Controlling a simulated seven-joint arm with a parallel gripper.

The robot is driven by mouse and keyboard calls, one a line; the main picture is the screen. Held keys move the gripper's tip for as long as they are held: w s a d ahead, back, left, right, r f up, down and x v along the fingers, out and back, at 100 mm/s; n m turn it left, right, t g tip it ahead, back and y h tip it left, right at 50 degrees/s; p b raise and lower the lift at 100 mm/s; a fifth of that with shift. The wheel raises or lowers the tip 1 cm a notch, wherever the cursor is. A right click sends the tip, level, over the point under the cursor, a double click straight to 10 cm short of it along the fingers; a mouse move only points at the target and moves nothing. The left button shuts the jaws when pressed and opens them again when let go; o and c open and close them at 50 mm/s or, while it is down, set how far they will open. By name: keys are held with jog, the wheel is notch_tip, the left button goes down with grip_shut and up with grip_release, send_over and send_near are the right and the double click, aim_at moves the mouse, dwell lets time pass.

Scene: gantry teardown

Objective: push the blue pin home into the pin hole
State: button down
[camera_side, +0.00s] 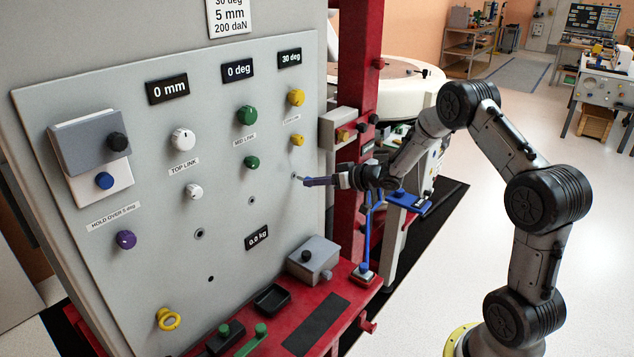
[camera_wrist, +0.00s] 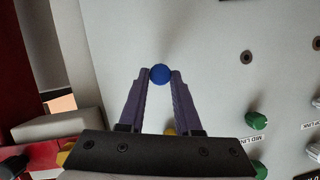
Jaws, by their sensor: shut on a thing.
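The blue pin (camera_wrist: 160,73) shows its round blue head between my fingertips in the wrist view. My gripper (camera_wrist: 160,76) is shut on it, with its two purple fingers on either side of the head. In the side view my gripper (camera_side: 306,181) reaches in from the right, level, with its tips close to the grey panel. A small round hole (camera_side: 294,176) shows just left of the tips. The pin's shaft is hidden behind its head in the wrist view, so I cannot tell how far it sits in a hole.
The upright grey panel (camera_side: 225,205) carries several knobs and labels. Other holes (camera_wrist: 246,57) lie to the right in the wrist view. Below is a red ledge (camera_side: 335,290) with a grey box (camera_side: 313,258) and a blue upright lever (camera_side: 367,240). A red post (camera_side: 360,60) stands beside the panel.

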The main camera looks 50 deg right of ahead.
aim_at(308, 177)
jog(key=shift+w, duration=0.95)
jog(key=shift+w, duration=0.35)
jog(key=shift+w, duration=0.3)
jog(key=shift+w, duration=0.6)
jog(key=c, duration=0.5)
grip_release()
